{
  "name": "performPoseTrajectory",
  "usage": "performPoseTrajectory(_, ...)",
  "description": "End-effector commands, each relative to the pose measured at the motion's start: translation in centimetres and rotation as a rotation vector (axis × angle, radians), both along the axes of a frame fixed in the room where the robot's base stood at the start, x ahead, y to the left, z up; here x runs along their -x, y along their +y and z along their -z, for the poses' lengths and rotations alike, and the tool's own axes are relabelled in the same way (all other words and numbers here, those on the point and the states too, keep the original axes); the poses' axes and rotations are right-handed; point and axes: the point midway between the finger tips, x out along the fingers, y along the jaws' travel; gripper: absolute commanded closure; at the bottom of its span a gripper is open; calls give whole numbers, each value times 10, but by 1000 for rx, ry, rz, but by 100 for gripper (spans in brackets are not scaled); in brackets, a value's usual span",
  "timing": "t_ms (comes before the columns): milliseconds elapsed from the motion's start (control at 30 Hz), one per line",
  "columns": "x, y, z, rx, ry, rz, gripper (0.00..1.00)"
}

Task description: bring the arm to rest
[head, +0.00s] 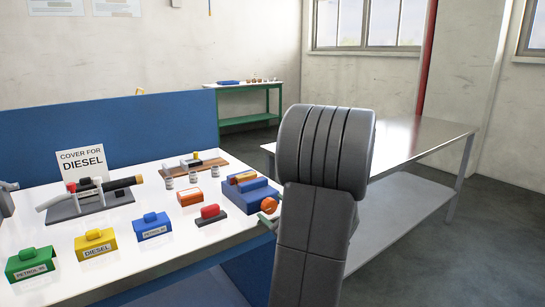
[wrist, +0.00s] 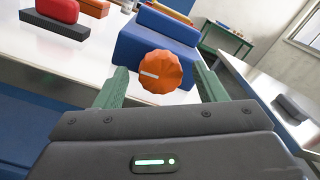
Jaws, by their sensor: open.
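My gripper (wrist: 160,70) is open in the wrist view, its two green fingers spread on either side of a ribbed orange knob (wrist: 161,72). The knob has a white mark and sits at the near face of a blue stepped block (wrist: 150,42); I cannot tell whether the fingers touch it. In the head view the knob (head: 269,205) shows at the right end of the blue block (head: 250,196), just left of my grey arm (head: 320,190). My arm hides most of my gripper there.
The white table (head: 130,210) holds yellow, blue and green covers, a red-handled block (head: 210,215), small jars and a nozzle on a grey base (head: 90,203). A blue panel (head: 100,145) stands behind it. A metal table (head: 410,145) is at right, with floor beyond.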

Motion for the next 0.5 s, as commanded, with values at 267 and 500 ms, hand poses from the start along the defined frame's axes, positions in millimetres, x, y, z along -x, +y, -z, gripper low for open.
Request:
performPoseTrajectory(267,0,0,0,-2,2,0,36)
performPoseTrajectory(500,10,-8,0,1,-1,2,36)
